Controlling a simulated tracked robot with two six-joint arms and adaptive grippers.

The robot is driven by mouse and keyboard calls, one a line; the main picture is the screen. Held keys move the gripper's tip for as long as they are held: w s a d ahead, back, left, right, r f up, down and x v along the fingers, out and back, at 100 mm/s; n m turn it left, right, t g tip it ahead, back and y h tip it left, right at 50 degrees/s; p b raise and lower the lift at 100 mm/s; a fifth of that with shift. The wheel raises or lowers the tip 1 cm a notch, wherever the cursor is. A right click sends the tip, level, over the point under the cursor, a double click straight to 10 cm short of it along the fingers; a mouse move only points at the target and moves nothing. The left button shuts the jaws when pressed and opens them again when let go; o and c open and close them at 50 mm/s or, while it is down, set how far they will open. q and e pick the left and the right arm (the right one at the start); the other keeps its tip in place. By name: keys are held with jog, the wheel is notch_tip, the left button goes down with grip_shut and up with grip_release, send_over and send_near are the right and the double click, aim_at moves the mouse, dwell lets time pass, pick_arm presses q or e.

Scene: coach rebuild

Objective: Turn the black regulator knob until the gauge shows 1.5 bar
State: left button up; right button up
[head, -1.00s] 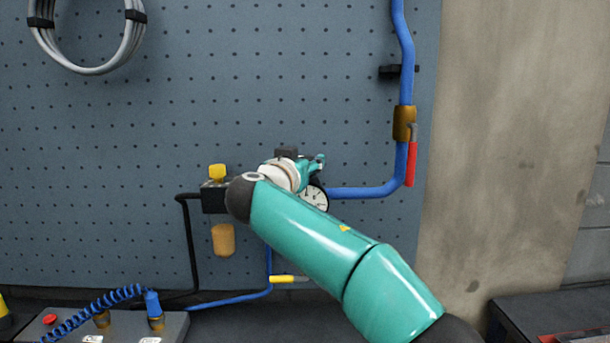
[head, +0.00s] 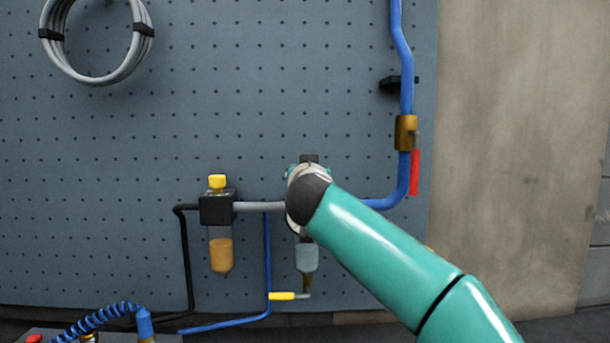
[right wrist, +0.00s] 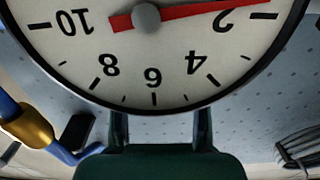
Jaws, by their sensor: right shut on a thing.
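The gauge (right wrist: 150,65) fills the top of the right wrist view, upside down. Its red needle (right wrist: 200,9) points close to the 2 mark, slightly on the lower side. In the head view only the gauge's left rim (head: 291,222) shows behind my right wrist. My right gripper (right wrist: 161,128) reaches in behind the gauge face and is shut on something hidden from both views. It is at the regulator, so this is probably the black knob, but the knob itself cannot be seen. My left gripper is not in view.
A filter block (head: 217,208) with a yellow cap and amber bowl (head: 221,255) stands left of the regulator. A clear bowl (head: 306,258) hangs below it. A yellow-handled valve (head: 283,296) is lower down. A red-lever valve (head: 414,172) sits on the blue pipe at right.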

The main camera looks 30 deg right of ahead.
jog(key=shift+a, duration=0.1)
jog(key=o, duration=1.2)
jog(key=v, duration=1.2)
jog(key=shift+f, duration=0.15)
